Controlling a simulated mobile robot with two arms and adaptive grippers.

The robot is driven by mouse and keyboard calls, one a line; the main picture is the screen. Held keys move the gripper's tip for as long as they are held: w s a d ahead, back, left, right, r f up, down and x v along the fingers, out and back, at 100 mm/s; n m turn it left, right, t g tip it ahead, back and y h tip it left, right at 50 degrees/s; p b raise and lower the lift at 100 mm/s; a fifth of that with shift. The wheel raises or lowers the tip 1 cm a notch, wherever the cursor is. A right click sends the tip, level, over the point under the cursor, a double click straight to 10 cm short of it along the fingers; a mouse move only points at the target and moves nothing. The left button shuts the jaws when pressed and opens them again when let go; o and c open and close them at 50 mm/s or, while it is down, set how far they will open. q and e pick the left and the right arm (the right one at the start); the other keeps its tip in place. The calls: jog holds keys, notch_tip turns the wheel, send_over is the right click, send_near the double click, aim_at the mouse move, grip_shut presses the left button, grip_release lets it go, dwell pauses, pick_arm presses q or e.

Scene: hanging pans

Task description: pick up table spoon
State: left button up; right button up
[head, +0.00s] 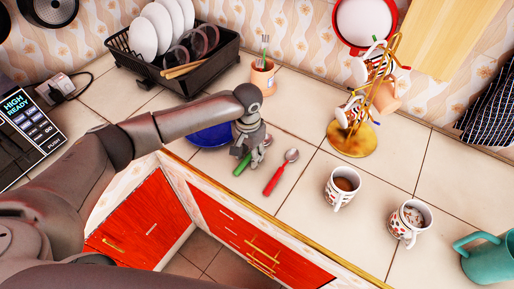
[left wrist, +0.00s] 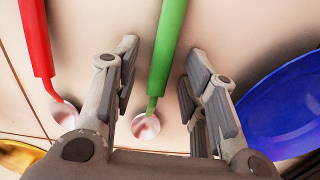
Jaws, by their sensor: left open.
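Two spoons lie on the tiled counter: a green-handled spoon (head: 242,165) and, to its right, a red-handled spoon (head: 275,181). The frames do not tell which one is the table spoon. My left gripper (head: 248,156) is over the green-handled spoon and hides part of it. In the left wrist view, the green handle (left wrist: 168,45) runs between the two open fingers of my left gripper (left wrist: 157,75), with gaps on both sides. The red handle (left wrist: 36,42) is outside the fingers, to the left. My right gripper is not in view.
A blue bowl (head: 208,137) sits close to my left gripper and shows at right in the left wrist view (left wrist: 290,108). A gold mug stand (head: 352,140), mugs (head: 342,187), a cup with a brush (head: 263,76) and a dish rack (head: 190,70) stand around. The counter edge is close.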

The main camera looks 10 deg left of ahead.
pick_arm(q)
jog(key=c, duration=0.4)
grip_shut()
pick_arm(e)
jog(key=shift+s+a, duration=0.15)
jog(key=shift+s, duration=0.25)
pick_arm(q)
jog(key=shift+r, duration=0.1)
jog(key=shift+r, duration=0.5)
jog(key=s+d+r+b, duration=0.3)
jog(key=s+d+r, duration=0.6)
jog(key=r, duration=0.3)
jog(key=shift+d, duration=0.9)
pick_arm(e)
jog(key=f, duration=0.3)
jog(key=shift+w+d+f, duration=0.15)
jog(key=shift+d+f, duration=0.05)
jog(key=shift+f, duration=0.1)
